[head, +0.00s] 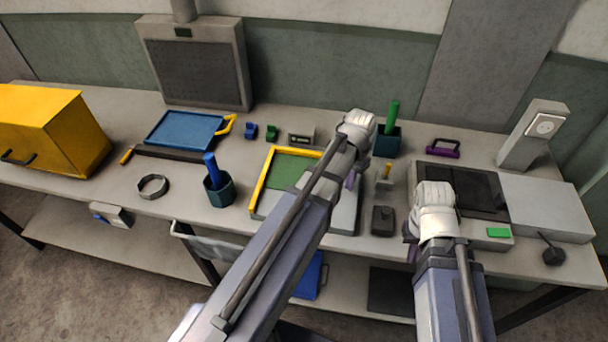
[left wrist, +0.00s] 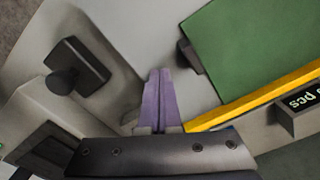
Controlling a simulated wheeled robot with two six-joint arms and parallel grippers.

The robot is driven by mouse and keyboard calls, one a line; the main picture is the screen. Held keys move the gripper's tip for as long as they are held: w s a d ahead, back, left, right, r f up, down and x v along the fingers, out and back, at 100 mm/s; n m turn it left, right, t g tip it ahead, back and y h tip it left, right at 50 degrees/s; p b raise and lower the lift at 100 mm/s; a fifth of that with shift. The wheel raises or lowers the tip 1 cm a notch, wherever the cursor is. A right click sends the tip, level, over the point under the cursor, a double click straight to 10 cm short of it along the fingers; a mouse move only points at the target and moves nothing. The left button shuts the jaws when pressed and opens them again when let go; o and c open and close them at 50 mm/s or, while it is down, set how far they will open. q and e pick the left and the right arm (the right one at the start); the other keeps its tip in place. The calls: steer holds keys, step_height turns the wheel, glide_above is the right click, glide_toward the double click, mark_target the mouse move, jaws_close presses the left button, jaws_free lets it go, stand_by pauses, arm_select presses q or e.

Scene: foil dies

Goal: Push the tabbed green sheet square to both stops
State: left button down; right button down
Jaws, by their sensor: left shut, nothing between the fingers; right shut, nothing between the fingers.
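The green sheet (head: 292,170) lies on a pale plate (head: 344,214) with a yellow stop along the left (head: 263,182) and another along the back (head: 300,151). In the left wrist view, the sheet (left wrist: 262,45) has a dark tab (left wrist: 190,56) on its edge facing my fingers. Its back edge lies close along the yellow back stop (left wrist: 255,95); contact is unclear. My left gripper (head: 350,180) is shut and empty over the plate, right of the sheet; its purple fingers (left wrist: 158,98) are apart from the tab. My left arm hides part of the sheet. My right gripper (head: 413,252) is shut and empty near the front edge.
A counter display (head: 301,137) stands behind the back stop. A dark knobbed block (head: 382,220) sits right of the plate. A teal cup with a blue handle (head: 219,190) stands left, another with a green handle (head: 386,140) behind. A black panel (head: 468,190) lies right.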

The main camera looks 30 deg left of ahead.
arm_select(q)
steer(key=shift+s+a, duration=0.25)
steer(key=shift+a, duration=0.5)
steer(key=shift+s+a, duration=0.2)
steer(key=shift+a, duration=0.55)
steer(key=shift+d, duration=0.15)
steer(key=shift+w+d, duration=0.2)
steer(key=shift+d, duration=0.2)
steer(key=shift+r, duration=0.1)
step_height(320, 180, up, 8)
steer(key=p, duration=0.8)
